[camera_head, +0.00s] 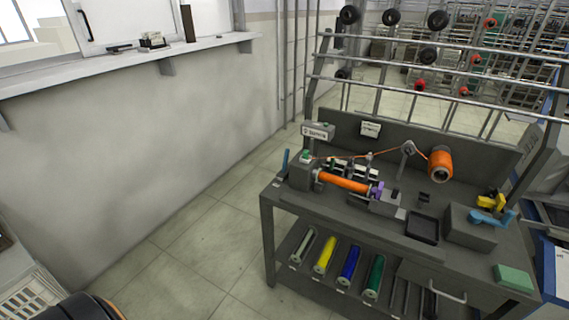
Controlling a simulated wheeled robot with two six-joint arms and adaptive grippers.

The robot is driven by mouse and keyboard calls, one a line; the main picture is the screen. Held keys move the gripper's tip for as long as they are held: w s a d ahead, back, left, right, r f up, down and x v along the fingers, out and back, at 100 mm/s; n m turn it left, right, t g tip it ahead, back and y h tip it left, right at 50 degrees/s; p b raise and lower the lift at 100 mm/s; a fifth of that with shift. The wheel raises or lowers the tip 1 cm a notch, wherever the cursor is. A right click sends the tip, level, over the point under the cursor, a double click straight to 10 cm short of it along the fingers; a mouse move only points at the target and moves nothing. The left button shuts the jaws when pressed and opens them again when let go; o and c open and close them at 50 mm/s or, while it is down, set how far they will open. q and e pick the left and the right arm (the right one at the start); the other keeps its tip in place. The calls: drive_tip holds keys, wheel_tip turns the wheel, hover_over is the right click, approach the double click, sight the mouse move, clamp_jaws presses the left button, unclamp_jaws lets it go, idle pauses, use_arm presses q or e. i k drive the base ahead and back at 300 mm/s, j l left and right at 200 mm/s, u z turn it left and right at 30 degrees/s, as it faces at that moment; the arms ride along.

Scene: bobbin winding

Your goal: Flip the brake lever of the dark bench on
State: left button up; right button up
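The dark bench (345,222) stands at the right, with a winding machine on its top. An orange bobbin (344,182) lies in the machine, with a purple part (376,190) at its right end. An orange thread runs to an orange spool (440,164) at the back. A small blue lever (285,162) stands nearly upright at the machine's left end; I cannot tell for certain that it is the brake lever. A blue handle (490,217) and a yellow part (491,201) sit on a dark box at the right. Neither of my grippers is in view.
The bench's lower shelf holds several coloured rolls, including a yellow one (325,254). A black tray (423,228) and a green block (513,277) are on top. A rail rack (460,72) with spools stands behind. The tiled floor (205,250) left of the bench is clear.

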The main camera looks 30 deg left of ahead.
sight(283, 168)
drive_tip(key=i+j, duration=0.3)
drive_tip(key=j, duration=0.2)
drive_tip(key=i+j, duration=0.3)
drive_tip(key=j, duration=0.2)
drive_tip(key=i+j, duration=0.65)
drive_tip(key=j, duration=0.3)
drive_tip(key=i+j, duration=0.3)
drive_tip(key=j, duration=0.2)
